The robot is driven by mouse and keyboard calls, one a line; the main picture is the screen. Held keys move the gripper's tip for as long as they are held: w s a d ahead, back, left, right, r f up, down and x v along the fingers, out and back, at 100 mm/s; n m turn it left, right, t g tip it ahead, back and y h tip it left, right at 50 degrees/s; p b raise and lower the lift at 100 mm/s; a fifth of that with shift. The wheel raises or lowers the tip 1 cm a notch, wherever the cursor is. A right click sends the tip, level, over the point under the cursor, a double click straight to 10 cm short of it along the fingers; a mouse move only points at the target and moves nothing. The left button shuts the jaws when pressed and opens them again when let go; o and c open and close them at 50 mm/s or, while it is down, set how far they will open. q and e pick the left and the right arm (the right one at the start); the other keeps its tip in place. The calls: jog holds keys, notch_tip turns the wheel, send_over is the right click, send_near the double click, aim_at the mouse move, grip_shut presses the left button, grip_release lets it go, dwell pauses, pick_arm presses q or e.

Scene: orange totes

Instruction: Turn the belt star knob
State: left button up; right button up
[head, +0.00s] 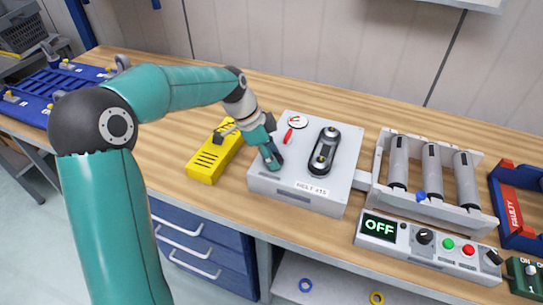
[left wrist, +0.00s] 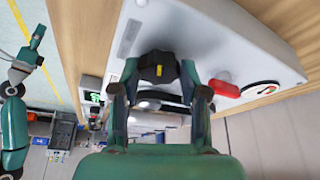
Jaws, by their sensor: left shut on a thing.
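The star knob (left wrist: 159,68) is black with a yellow mark and sits on the pale grey belt unit (head: 335,187). My left gripper (head: 273,158) reaches down to the left part of this unit and hides the knob in the head view. In the left wrist view the left gripper (left wrist: 160,92) has one finger on each side of the knob and is shut on it. The black belt loop (head: 324,150) lies on top of the unit, right of the gripper. A teal arm shows at the left edge of the left wrist view; its gripper is too small to read.
A red pointer (head: 288,135) and a round gauge (head: 298,122) are close behind the gripper. A yellow case (head: 205,166) lies just left of the unit. A roller frame (head: 435,208) and a control box reading OFF (head: 430,247) stand to the right.

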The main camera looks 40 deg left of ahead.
pick_arm(q)
jog(key=shift+m, duration=0.5)
jog(key=o, duration=1.1)
jog(key=shift+o, duration=0.2)
jog(key=v, duration=1.2)
jog(key=shift+w, duration=0.25)
jog(key=shift+a, duration=0.1)
